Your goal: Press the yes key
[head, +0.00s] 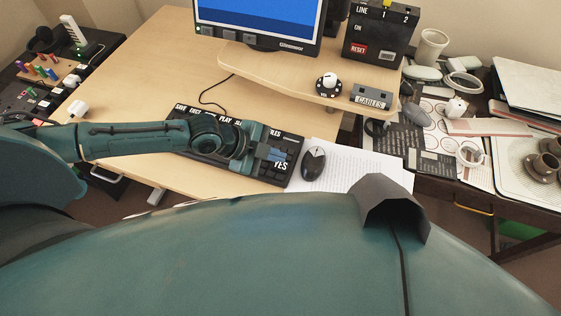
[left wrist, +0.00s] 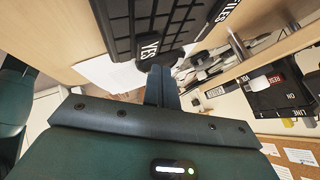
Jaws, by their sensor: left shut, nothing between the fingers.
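The dark keyboard (head: 293,150) lies on the wooden desk, with labels along its back edge. The YES key (head: 280,167) is at its front right corner. It also shows in the left wrist view (left wrist: 149,50), beside the tip of my finger. My left gripper (head: 273,154) is shut and empty, over the right part of the keyboard just behind the YES label. In the left wrist view its fingertips (left wrist: 160,72) point toward the key's edge. I cannot tell whether they touch it. My left arm hides the middle of the keyboard. My right gripper is not in view.
A black mouse (head: 313,163) sits right of the keyboard on white paper (head: 352,160). A monitor (head: 258,25) and a black LINE box (head: 378,38) stand behind. A side table at right holds cups (head: 545,166) and papers. The desk left of the monitor is clear.

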